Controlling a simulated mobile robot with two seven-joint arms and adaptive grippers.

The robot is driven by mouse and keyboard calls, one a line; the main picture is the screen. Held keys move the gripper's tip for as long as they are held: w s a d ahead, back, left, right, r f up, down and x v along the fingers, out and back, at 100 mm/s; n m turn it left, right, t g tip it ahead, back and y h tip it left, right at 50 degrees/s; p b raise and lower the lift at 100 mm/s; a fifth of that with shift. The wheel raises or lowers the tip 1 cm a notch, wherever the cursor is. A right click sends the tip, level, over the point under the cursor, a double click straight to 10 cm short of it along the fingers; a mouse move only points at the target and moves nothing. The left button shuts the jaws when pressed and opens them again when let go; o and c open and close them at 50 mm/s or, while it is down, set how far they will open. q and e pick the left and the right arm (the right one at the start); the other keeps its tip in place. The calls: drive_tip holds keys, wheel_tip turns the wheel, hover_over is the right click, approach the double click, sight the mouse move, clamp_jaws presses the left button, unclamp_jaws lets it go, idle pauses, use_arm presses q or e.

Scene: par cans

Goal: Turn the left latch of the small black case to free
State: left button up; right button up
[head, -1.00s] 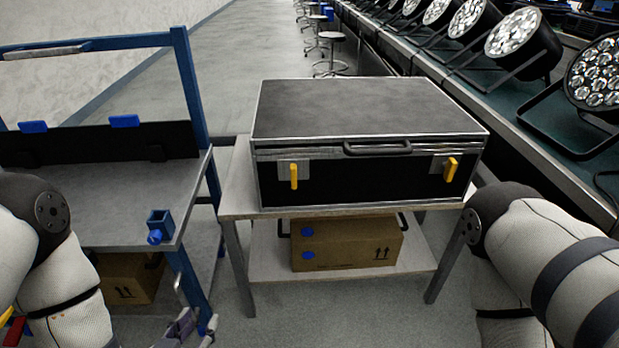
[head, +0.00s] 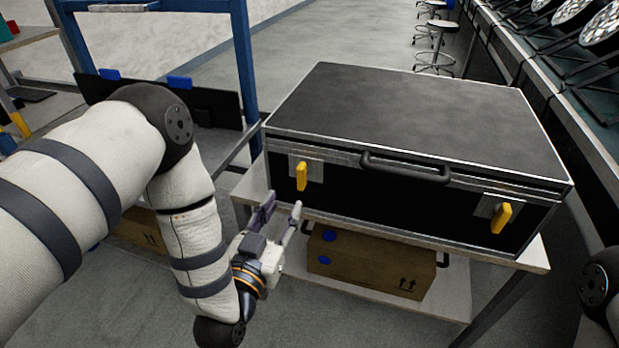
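The small black case (head: 415,120) with silver edges stands closed on a light table, a dark handle (head: 405,168) on its front. Its left latch (head: 302,176) is a yellow lever on a metal plate, hanging about upright. The right latch (head: 502,218) is a similar yellow lever, tilted slightly. My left gripper (head: 282,213) is just below and left of the left latch, apart from it. Its two fingers are spread with nothing between them. My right gripper is out of view; only part of my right arm shows at the lower right edge.
The light table (head: 519,252) has a lower shelf with a cardboard box (head: 372,262). A blue-framed workbench (head: 245,75) stands at the left, behind my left arm. Stage lights (head: 600,25) line a counter at the upper right. The floor before the case is clear.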

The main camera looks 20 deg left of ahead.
sight(299, 178)
use_arm(q)
drive_tip(key=w, duration=0.9)
drive_tip(key=shift+w+d+f, duration=0.15)
drive_tip(key=shift+w, duration=0.25)
clamp_jaws()
